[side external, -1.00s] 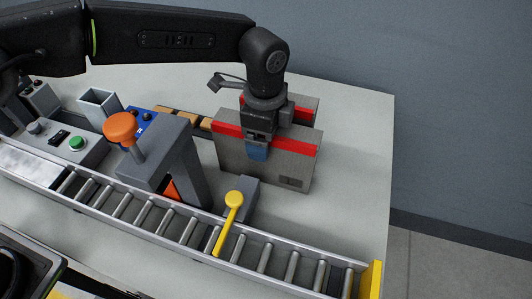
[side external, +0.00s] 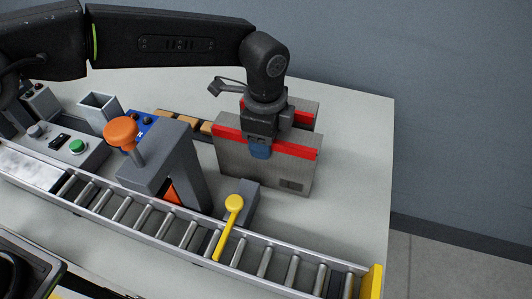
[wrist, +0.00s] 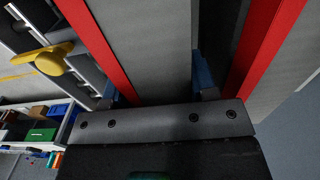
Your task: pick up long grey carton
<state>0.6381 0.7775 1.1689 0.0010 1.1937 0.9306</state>
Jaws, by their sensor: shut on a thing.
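The long grey carton (side external: 240,160) stands upright on the pale table, with a red band along its upper edge and a small dark panel low on its near face. My gripper (side external: 262,143) points down over it from above and is shut across its thickness. One blue finger pad lies on its near face; the far finger is hidden in the side view. In the wrist view the carton's grey top (wrist: 158,45) passes between the two blue pads of my gripper (wrist: 157,88). I see no clear gap under the carton.
A second grey carton with a red band (side external: 305,108) stands close behind. A roller conveyor (side external: 190,235) runs along the front, with a yellow lever (side external: 228,225) near the carton. A grey stand with an orange knob (side external: 122,131) is left. The table's right side (side external: 360,150) is clear.

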